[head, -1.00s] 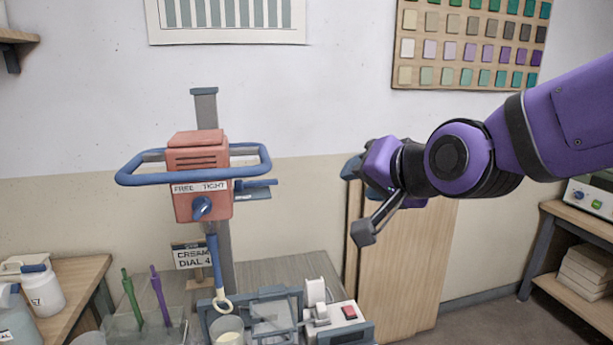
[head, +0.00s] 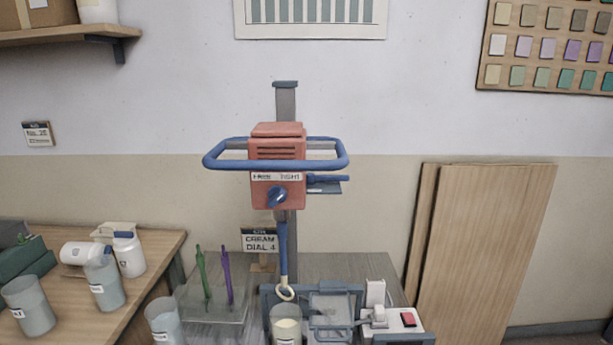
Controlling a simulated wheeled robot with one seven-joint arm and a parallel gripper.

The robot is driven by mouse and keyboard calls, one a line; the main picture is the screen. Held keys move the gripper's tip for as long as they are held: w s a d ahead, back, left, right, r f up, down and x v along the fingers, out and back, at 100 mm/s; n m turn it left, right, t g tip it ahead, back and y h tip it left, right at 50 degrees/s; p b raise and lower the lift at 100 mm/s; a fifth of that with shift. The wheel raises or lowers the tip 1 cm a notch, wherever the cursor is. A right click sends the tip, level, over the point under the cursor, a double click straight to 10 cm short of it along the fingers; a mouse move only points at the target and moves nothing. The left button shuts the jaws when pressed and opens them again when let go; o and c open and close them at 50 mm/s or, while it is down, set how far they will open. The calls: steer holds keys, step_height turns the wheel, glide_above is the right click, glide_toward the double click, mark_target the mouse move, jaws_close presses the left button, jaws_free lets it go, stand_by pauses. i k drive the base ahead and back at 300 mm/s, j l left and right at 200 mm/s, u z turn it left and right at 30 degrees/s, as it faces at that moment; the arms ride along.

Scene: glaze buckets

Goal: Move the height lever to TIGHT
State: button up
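The salmon-red mixer head (head: 278,155) is mounted on a grey post (head: 286,100) behind the bench. A label strip (head: 277,176) on its front reads "TIGHT" at the right; the left word is blurred, and read "FREE" a second ago. Below the strip is a dark blue knob-like lever (head: 277,196); its exact setting is hard to tell, though its end seems to lean up and right. A blue bar (head: 328,179) sticks out from the head's right side. My gripper is not in view.
A blue loop handle (head: 218,164) surrounds the head. Below stand a cup of cream (head: 286,328), a "CREAM DIAL 4" sign (head: 259,241) and a white unit with a red switch (head: 408,320). Wooden boards (head: 490,240) lean at right. Containers (head: 107,285) crowd the left table.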

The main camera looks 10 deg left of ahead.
mark_target(312, 178)
steer(key=i+l+u, duration=0.15)
steer(key=i+u, duration=0.2)
steer(key=i+l+u, duration=0.2)
steer(key=u, duration=0.15)
steer(key=i+l+u, duration=0.3)
steer(key=k, duration=0.1)
